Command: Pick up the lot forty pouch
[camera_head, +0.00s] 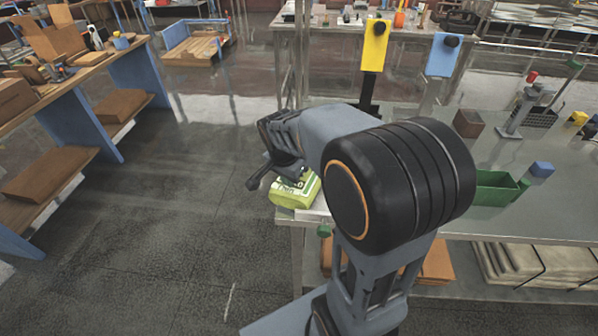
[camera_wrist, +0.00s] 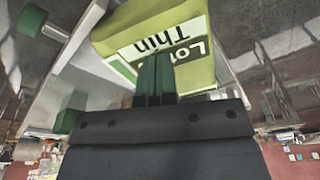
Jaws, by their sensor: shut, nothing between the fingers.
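In the head view a yellow-green pouch (camera_head: 292,193) with a white label lies at the near left corner of the metal bench (camera_head: 440,220). My arm hides part of it. In the wrist view the pouch (camera_wrist: 199,22) is large and upside down; its label reads "Thin" and "Lo", with the rest hidden. My gripper (camera_wrist: 155,66) has its green fingers together and empty, in front of the pouch's label side. I cannot tell whether the fingertips touch the pouch.
Yellow (camera_head: 374,45) and blue (camera_head: 444,55) cards stand at the bench's back. A green bin (camera_head: 495,192) and a brown container (camera_head: 468,123) sit to the right. A green knob (camera_head: 324,231) is at the front edge. Open floor (camera_head: 160,230) lies left, before a wooden workbench (camera_head: 80,75).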

